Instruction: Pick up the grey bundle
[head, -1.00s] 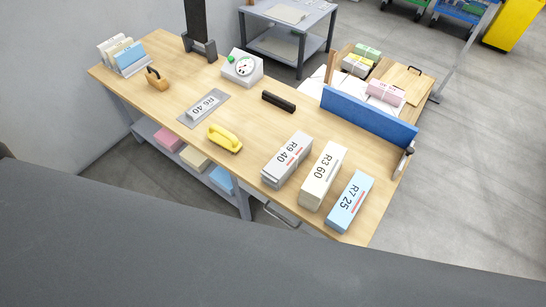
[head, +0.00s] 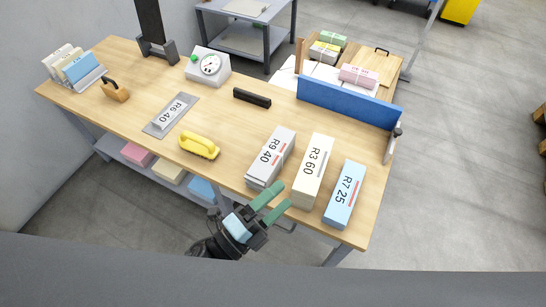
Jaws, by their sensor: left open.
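The grey bundle (head: 270,158), labelled R9 40 with a red stripe, lies on the wooden table near its front edge. It is the leftmost of three bundles in a row. The cream bundle (head: 313,171), R3 60, lies beside it, and the light blue bundle (head: 345,193), R7 25, is furthest right. My left gripper (head: 282,198) has green fingers and is open and empty. In the picture its fingertips are just below the near ends of the grey and cream bundles. I cannot tell its exact height or whether it touches them. My right gripper is not identifiable.
A yellow handled tool (head: 199,146), a black bar (head: 252,98), a dial scale (head: 208,66) and a plate marked R6 40 (head: 170,116) are on the table. A blue panel (head: 348,103) stands behind the bundles. Dark parts (head: 541,116) at the right edge are cut off and unclear.

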